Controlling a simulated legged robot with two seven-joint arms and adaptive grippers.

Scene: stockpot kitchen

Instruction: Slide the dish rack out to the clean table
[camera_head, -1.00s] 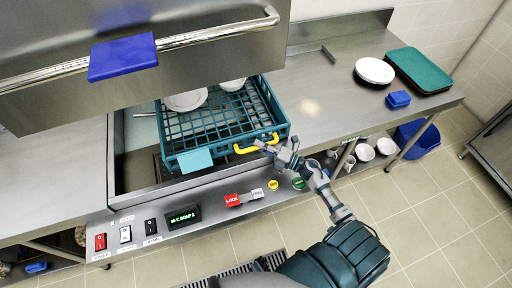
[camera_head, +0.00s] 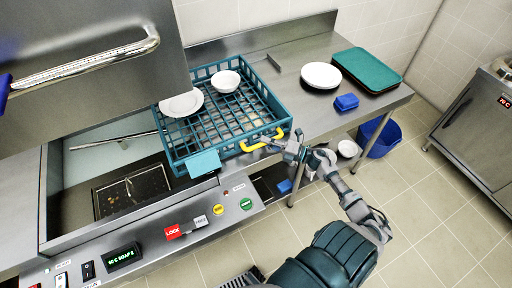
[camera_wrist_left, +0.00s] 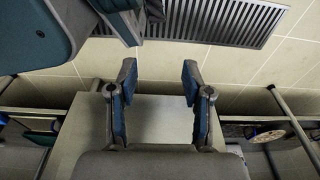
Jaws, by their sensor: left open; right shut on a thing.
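The teal dish rack (camera_head: 222,125) is in the head view, straddling the right end of the dishwasher opening and the steel table (camera_head: 296,98). A white plate (camera_head: 182,104) and a white bowl (camera_head: 226,82) sit in it. A yellow handle (camera_head: 262,140) is on its front side, and a light blue tag (camera_head: 204,163) hangs at its front left corner. My right gripper (camera_head: 280,138) is shut on the yellow handle. My left gripper (camera_wrist_left: 158,85) shows in the left wrist view, open and empty, above the floor; it is not in the head view.
A white plate (camera_head: 321,76), a blue block (camera_head: 346,102) and a stack of teal trays (camera_head: 367,70) stand on the table to the right of the rack. The raised steel hood (camera_head: 90,75) is at upper left. A blue bin (camera_head: 381,137) is below the table.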

